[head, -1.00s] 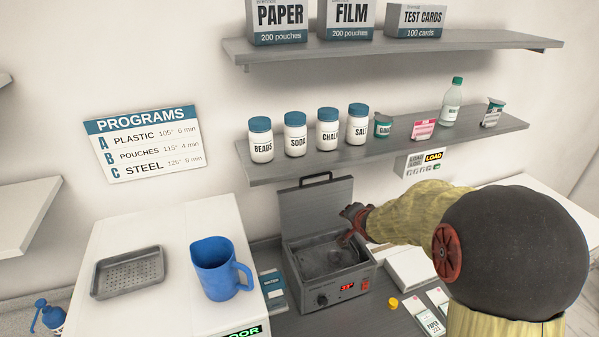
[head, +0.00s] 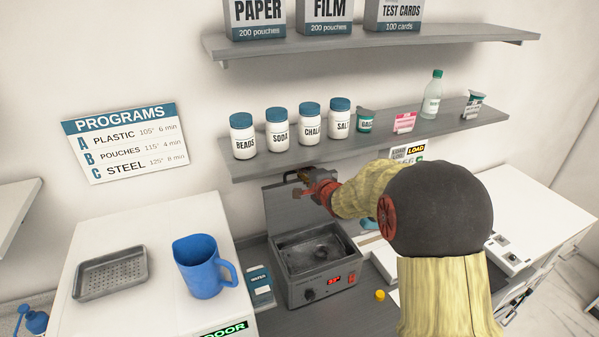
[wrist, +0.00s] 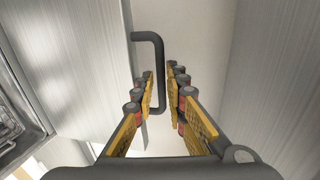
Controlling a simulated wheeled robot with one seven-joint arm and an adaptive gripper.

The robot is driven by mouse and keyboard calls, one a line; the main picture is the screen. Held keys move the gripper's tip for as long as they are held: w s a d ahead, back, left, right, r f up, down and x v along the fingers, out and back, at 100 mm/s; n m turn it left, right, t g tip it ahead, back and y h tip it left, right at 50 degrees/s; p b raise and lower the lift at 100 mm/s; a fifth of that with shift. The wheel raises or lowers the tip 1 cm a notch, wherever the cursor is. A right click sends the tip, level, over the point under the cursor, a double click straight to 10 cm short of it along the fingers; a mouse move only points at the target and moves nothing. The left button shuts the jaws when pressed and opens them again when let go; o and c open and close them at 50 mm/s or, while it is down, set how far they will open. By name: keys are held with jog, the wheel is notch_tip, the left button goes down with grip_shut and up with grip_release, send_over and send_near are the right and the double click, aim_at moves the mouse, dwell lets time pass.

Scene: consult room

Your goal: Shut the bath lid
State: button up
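The bath (head: 318,288) is a grey metal box with a red display on the counter in the head view. Its basin is uncovered. Its lid (head: 281,212) stands upright at the back edge; my gripper (head: 305,180) is at the lid's top and partly hides it. In the wrist view the lid (wrist: 85,50) is the brushed panel at left, with a dark bar handle (wrist: 161,55) jutting from it. The fingers of my gripper (wrist: 161,80) are apart, one on each side of the handle's bar, with small gaps showing.
The lower shelf (head: 260,167), with jars and a bottle, is just above my gripper. A blue jug (head: 203,268) and a perforated tray (head: 110,272) stand on the white unit at left. A yellow cap (head: 380,295) lies right of the bath.

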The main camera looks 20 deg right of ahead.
jog(key=shift+x, duration=1.25)
jog(key=shift+c, duration=0.9)
grip_shut()
jog(key=shift+s+f, duration=0.1)
jog(key=shift+s, duration=0.05)
